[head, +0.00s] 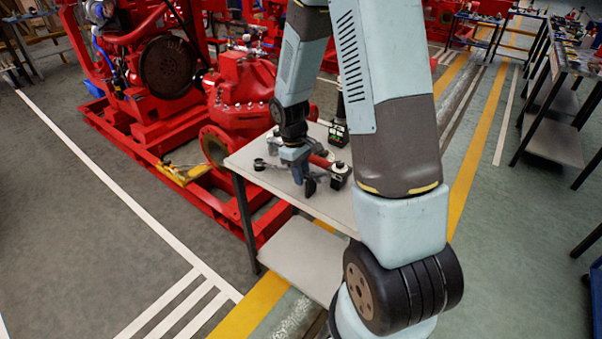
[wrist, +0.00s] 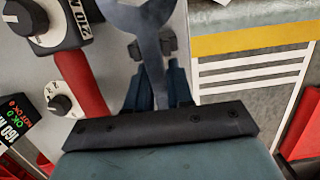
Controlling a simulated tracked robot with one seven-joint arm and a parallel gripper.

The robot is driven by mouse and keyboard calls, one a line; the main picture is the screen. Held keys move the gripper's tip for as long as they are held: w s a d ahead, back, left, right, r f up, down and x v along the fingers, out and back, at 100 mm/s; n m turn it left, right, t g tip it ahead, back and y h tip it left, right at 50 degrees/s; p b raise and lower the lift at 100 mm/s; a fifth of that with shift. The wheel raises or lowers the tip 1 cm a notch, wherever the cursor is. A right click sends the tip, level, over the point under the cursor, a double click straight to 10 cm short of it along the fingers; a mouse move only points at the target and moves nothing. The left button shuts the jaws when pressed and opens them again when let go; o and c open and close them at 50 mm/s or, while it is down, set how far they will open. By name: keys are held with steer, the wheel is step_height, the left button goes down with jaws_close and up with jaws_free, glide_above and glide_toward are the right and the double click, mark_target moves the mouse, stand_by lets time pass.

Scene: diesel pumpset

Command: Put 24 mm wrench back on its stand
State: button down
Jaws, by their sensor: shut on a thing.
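The 24 mm wrench (wrist: 141,22) is a flat grey metal wrench, with its forked end at the top of the wrist view. My gripper (wrist: 152,50) is shut on its shaft, with a dark finger on each side. In the head view my gripper (head: 307,188) points down over the grey table (head: 262,176), near its front side. A grey wrench end (head: 262,164) shows left of the gripper there. I cannot tell whether the wrench touches the tabletop. The wrench's stand cannot be made out clearly in either view.
A red-handled tool (wrist: 90,88) with black-and-white knobs (wrist: 45,22) lies close beside the wrench. A black box with a display (wrist: 12,118) is at the wrist view's left edge. The red pumpset (head: 240,95) stands left of and behind the table. Floor at left is clear.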

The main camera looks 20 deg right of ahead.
steer(key=shift+f, duration=0.3)
steer(key=c, duration=0.9)
jaws_free()
steer(key=r, duration=0.4)
steer(key=w+a+r, duration=0.1)
steer(key=r, duration=0.4)
steer(key=w+r, duration=0.1)
steer(key=r, duration=0.3)
steer(key=shift+a+r, duration=0.2)
steer(key=s+r+m+t, duration=0.2)
steer(key=s+r, duration=0.4)
steer(key=s, duration=0.1)
steer(key=s+r+m+t, duration=0.2)
steer(key=s+r+t, duration=0.1)
steer(key=s+r, duration=0.4)
steer(key=s+d+r+m+t+y, duration=0.1)
steer(key=s+r+m+t, duration=0.1)
steer(key=s+r, duration=0.5)
steer(key=shift+s+r+m, duration=0.1)
steer(key=shift+s+m, duration=0.3)
steer(key=shift+s, duration=0.4)
